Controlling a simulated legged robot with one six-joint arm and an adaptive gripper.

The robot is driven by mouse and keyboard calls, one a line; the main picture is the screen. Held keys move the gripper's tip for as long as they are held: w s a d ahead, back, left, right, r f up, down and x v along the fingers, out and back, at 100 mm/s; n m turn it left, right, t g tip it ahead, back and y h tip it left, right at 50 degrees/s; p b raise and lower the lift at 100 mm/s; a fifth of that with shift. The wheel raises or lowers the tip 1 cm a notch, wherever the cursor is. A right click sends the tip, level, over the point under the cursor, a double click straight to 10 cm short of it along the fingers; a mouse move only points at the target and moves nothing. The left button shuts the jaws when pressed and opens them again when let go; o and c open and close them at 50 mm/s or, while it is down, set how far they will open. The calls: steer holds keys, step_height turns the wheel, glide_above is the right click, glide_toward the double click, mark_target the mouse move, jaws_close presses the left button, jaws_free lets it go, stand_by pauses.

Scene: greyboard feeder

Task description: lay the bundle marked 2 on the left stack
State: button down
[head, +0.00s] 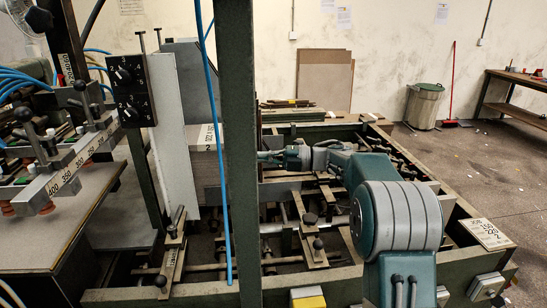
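A pale block with a label ending in 2 (206,138) shows left of the thick green post, beside a white upright plate. It sits at the top of a grey stack (207,180); whether it rests on the stack or is held there, I cannot tell. My gripper (268,156) reaches in from the right at about the label's height and points left. The green post hides the space between the gripper and the block, so the fingertips and any contact are hidden.
The green post (238,200) and blue hose (219,160) stand in front of the stack. Rails and clamps (312,240) fill the frame's middle. A suction-cup bar (62,178) is at left. A job plate (487,234) lies on the right rail. Open floor lies beyond.

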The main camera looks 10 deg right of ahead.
steer(key=w+a, duration=0.4)
steer(key=a, duration=0.2)
steer(key=shift+w+a, duration=0.25)
